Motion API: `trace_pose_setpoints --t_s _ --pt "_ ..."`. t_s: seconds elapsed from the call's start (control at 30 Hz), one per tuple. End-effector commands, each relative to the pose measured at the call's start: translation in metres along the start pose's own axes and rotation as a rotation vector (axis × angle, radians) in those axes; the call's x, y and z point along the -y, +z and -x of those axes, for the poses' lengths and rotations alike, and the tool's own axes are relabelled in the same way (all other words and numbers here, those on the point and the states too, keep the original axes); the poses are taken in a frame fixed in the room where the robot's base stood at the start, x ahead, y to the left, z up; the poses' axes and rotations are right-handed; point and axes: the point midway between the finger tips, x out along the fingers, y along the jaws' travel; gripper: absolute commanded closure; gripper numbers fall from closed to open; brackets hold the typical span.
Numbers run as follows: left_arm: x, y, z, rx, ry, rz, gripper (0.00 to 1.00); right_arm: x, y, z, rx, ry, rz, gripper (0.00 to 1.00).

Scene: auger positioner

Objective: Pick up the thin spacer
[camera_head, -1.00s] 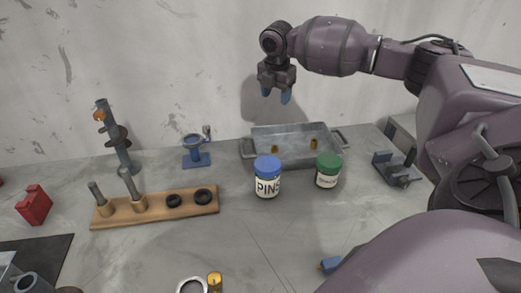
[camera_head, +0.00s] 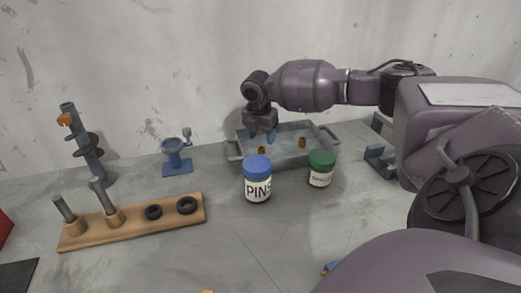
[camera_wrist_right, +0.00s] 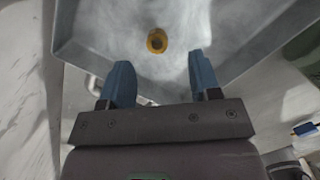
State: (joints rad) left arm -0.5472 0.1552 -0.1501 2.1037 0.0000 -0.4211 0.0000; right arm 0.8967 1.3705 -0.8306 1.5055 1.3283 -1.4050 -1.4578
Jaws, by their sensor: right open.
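Two small brass spacers stand in the grey metal tray (camera_head: 322,150), a left one (camera_head: 262,150) and a right one (camera_head: 302,143); I cannot tell which is the thin one. My right gripper (camera_head: 261,136) is over the left part of the tray, pointing down, near the left spacer. In the right wrist view, one brass ring-shaped spacer (camera_wrist_right: 157,40) lies on the tray floor, ahead of and roughly centred between the blue fingers of the right gripper (camera_wrist_right: 161,82). The fingers are apart with nothing between them. My left gripper is not in view.
A blue-lidded PINS jar (camera_head: 257,180) and a green-lidded jar (camera_head: 321,169) stand before the tray. A wooden rack (camera_head: 135,222) with pegs and black rings, a blue stand (camera_head: 177,160) and a grey post (camera_head: 88,145) are left.

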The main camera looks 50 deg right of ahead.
Motion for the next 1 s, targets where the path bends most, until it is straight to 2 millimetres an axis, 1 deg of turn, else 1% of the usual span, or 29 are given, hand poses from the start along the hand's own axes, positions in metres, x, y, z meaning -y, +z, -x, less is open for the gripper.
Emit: trace_pose_setpoints --t_s 0.17,0.27,0.4,0.67,1.0 --pt "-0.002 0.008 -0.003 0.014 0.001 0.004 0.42 -0.002 -0.002 -0.019 -0.001 -0.005 0.001 0.43" --pt "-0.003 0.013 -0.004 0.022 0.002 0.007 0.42 -0.004 -0.003 -0.035 -0.001 -0.006 0.001 0.43" --pt "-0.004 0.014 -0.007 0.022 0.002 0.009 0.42 -0.004 -0.003 -0.049 0.000 -0.004 -0.001 0.43" --pt "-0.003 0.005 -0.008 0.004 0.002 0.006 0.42 -0.004 -0.002 -0.049 0.000 0.000 -0.001 0.43" --pt "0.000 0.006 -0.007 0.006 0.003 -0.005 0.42 -0.004 -0.002 -0.049 0.000 -0.001 -0.001 0.95"
